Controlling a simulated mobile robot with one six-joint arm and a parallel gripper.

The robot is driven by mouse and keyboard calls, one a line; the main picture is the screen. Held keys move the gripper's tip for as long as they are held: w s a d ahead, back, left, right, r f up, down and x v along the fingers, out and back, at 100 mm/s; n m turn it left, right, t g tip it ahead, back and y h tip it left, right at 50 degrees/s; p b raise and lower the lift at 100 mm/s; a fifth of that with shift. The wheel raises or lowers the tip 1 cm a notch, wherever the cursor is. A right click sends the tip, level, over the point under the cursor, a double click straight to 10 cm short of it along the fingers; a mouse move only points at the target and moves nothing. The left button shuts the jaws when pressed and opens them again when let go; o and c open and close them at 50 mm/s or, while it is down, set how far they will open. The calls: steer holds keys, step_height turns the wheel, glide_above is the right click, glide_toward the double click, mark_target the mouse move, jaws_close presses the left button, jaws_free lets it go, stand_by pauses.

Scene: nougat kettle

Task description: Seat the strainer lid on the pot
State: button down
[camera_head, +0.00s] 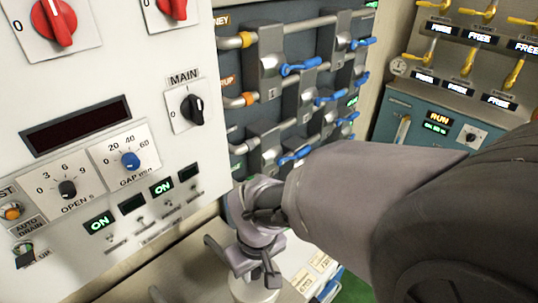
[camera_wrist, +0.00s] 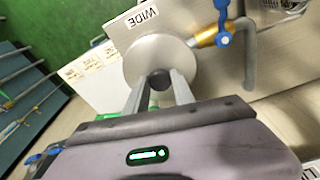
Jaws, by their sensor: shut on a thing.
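A pale round lid (camera_wrist: 150,58) with a dark knob (camera_wrist: 160,79) lies in front of my gripper (camera_wrist: 160,90) in the wrist view. My gripper's two grey fingers are closed on the knob, one on each side. In the head view my gripper (camera_head: 258,268) points down at the lower middle, above a pale round thing (camera_head: 250,292) cut by the bottom edge. I cannot tell whether that is the lid or what bears it. Strainer holes do not show. I cannot clearly make out the pot.
A plate marked WIDE (camera_wrist: 148,24) stands just beyond the lid. A brass-coloured pipe piece (camera_wrist: 207,38) with a blue lever (camera_wrist: 222,22) and a grey bent tube (camera_wrist: 250,58) are close on the right. A white control panel (camera_head: 95,110) and a valve rack (camera_head: 300,90) stand behind.

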stand_by(0.3)
steer(key=c, duration=0.5)
jaws_free()
step_height(320, 180, up, 8)
steer(key=p, duration=0.7)
